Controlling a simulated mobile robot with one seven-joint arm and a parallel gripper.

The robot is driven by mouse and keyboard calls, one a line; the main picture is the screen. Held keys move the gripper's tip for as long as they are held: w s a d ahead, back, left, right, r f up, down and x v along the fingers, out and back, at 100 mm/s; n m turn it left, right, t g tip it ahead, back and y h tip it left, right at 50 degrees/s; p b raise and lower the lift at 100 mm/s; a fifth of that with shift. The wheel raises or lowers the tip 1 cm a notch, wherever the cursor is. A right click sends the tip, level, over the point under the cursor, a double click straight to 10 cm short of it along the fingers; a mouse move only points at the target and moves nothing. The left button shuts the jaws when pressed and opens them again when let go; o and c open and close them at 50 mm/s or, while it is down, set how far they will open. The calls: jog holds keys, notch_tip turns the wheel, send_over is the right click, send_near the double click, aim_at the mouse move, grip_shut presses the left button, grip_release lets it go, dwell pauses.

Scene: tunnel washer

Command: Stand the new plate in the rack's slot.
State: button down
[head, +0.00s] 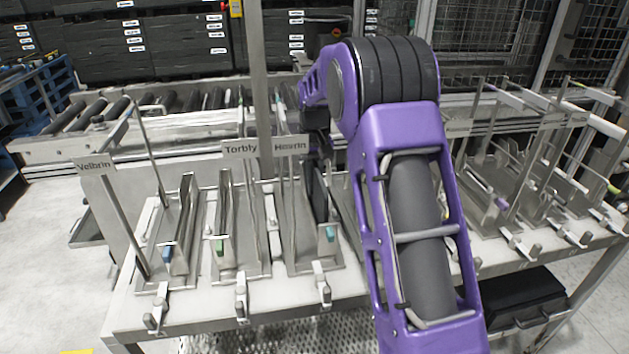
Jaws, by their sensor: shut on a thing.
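My gripper (316,125) is at the back of the rack, behind the label "Hmrrin", partly hidden by my purple arm; its fingertips are not clear. It is shut on what looks like a dark, thin plate (318,190), which is upright below it, above or within the slot stand (300,262) with a teal tab. I cannot tell whether the plate's lower edge touches the stand. The rack (130,312) is a pale bench with several metal slot stands. Stands labelled "Velbrin" (96,167) and "Torbly" (240,149) are to the left, with upright grey metal pieces.
More metal stands (510,215) with thin upright posts are on the right. A roller conveyor (110,115) runs behind the bench. Stacked black crates (150,40) and a wire-mesh guard (490,35) are behind it. A vertical post (261,80) stands just left of my wrist. A black case (520,305) lies below right.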

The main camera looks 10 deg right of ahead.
jog(key=shift+f, duration=0.35)
dwell(0.6)
jog(key=c, duration=0.8)
grip_release()
jog(key=shift+c, duration=0.2)
